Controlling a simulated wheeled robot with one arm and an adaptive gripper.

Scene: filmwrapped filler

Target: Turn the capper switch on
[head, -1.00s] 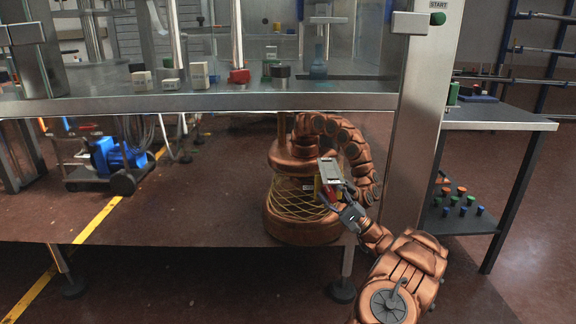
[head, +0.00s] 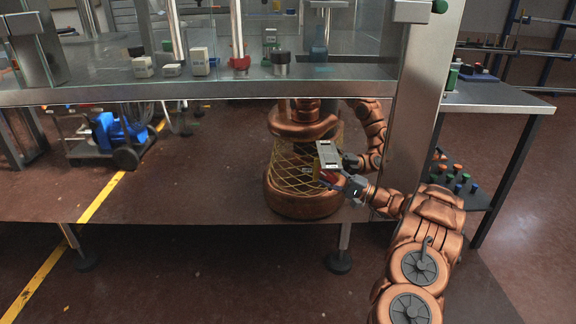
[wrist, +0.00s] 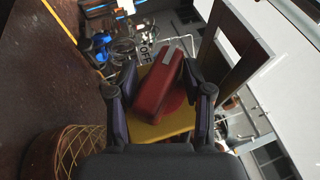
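The capper switch shows in the head view as a grey box (head: 327,152) with a yellow plate (head: 318,166) and a red handle (head: 327,178), below the machine's deck. In the wrist view, the red handle (wrist: 158,88) is tilted across the yellow plate (wrist: 165,126), and the word OFF shows just beyond it. My gripper (head: 339,182) is at the handle. In the wrist view, my gripper (wrist: 160,105) is open with its fingers on both sides of the handle. Yellow shows between the left finger and the handle. Contact at the right finger is unclear.
The machine's metal deck (head: 200,90) overhangs the switch, and an upright post (head: 415,135) stands to its right. A side table (head: 500,98) is further right.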

